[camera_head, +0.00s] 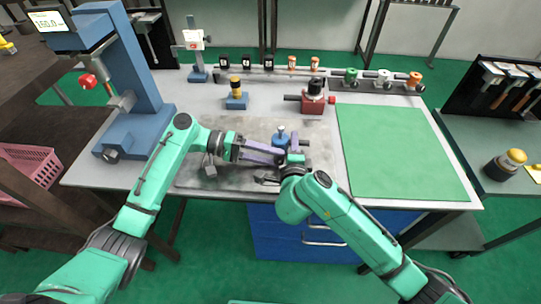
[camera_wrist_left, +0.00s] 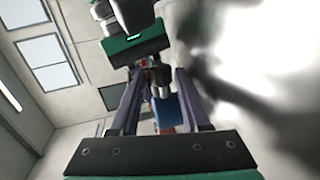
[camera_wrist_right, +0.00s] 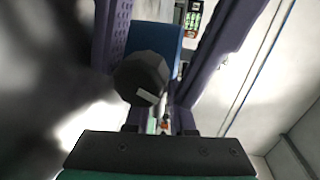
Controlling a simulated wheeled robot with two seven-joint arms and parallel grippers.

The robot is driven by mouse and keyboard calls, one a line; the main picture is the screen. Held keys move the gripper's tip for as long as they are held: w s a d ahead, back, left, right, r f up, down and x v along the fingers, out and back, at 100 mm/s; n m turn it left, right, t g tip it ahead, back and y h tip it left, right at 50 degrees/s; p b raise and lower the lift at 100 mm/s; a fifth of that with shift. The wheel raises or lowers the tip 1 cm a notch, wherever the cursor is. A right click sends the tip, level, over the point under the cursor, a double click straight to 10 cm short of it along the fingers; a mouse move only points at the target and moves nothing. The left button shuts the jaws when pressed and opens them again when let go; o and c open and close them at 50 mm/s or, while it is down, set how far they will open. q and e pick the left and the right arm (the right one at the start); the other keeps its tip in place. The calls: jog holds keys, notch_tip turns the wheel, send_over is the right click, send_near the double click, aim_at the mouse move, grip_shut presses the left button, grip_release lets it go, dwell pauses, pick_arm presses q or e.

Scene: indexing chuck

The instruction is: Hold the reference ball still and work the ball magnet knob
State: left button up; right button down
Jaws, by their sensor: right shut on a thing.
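My left gripper (camera_head: 264,151) reaches in from the left over the bench, its two purple fingers apart. In the right wrist view, purple fingers stand on both sides of a dark, many-sided knob (camera_wrist_right: 142,75) with a white mark, which I take for the ball magnet knob. My right gripper (camera_head: 291,150) is close beside the left fingertips, near a small blue fixture (camera_head: 281,135). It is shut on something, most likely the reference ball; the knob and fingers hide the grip. In the left wrist view, the right gripper's green body (camera_wrist_left: 137,46) faces me. I cannot tell whether the left fingers touch the knob.
A blue stand (camera_head: 135,75) rises at the bench's left. A red fixture (camera_head: 313,103) and a blue one with a yellow top (camera_head: 236,97) stand behind the grippers. A green mat (camera_head: 395,150) to the right is clear. Several small holders line the back.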

pick_arm(q)
jog(key=v, duration=1.2)
jog(key=shift+s, duration=0.1)
jog(key=shift+d+r, duration=0.2)
jog(key=shift+r, duration=0.15)
jog(key=d+r+y, duration=0.4)
jog(key=r+y, duration=0.3)
jog(key=x, duration=1.2)
jog(key=shift+f, duration=0.25)
